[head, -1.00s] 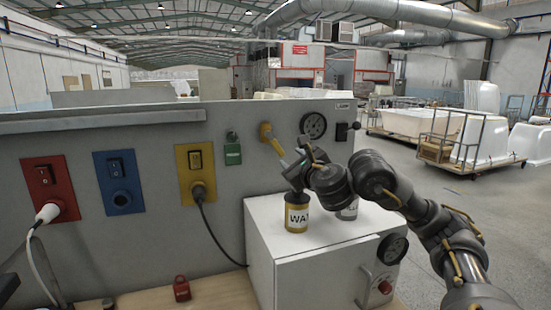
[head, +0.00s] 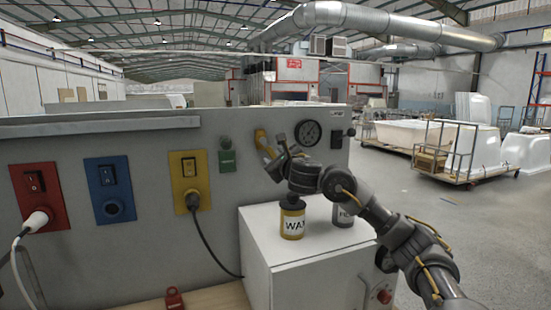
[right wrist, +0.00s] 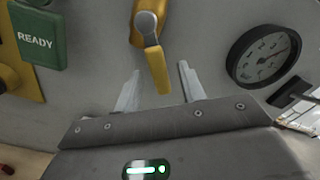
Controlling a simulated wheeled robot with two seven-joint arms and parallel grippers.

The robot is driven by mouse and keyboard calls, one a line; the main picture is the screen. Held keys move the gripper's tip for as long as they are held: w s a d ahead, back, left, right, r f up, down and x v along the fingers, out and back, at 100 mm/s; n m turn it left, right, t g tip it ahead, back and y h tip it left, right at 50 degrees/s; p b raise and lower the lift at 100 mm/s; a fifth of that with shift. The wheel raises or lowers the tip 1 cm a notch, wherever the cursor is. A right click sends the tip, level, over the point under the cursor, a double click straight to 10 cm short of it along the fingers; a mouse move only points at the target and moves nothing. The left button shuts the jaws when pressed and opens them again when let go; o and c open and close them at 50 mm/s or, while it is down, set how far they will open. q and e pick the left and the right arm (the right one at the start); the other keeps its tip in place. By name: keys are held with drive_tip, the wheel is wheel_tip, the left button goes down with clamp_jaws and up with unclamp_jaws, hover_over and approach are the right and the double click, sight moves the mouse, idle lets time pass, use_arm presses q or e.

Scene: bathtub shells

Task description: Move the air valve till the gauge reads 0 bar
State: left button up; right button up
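The air valve with its yellow lever (head: 262,138) is on the grey panel, left of the round black gauge (head: 309,133). In the right wrist view the yellow lever (right wrist: 155,66) hangs down, tilted slightly right at its lower end. The gauge (right wrist: 263,56) is at the right there, its pale needle visible but its exact reading too small to tell. My right gripper (head: 270,156) is close to the valve. In the right wrist view its open fingers (right wrist: 159,88) stand either side of the lever's lower end, with gaps on both sides. My left gripper is out of view.
A green READY plate (right wrist: 38,38) is left of the valve. Below stands a white box (head: 290,262) carrying a wax can (head: 292,222) and a grey can (head: 343,215).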

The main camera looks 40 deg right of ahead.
drive_tip(key=shift+w+d, duration=0.1)
drive_tip(key=shift+w, duration=0.15)
clamp_jaws()
